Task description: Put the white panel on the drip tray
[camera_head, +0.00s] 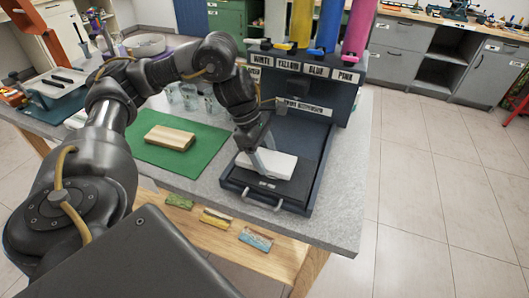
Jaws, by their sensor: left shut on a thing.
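The white panel (277,164) is a flat white block over the dark drip tray (302,172) of the paint dispenser. My left gripper (260,160) is shut on the panel at its left side. The panel lies low over the front left part of the tray; I cannot tell whether it touches the tray floor. The tray has a metal handle (262,202) at its front. My right gripper is not in view.
The paint dispenser (318,92) with coloured tubes stands behind the tray. A wooden block (169,137) lies on a green mat (195,163). Glass cups (189,97) stand behind the mat. The table's right edge is close to the tray.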

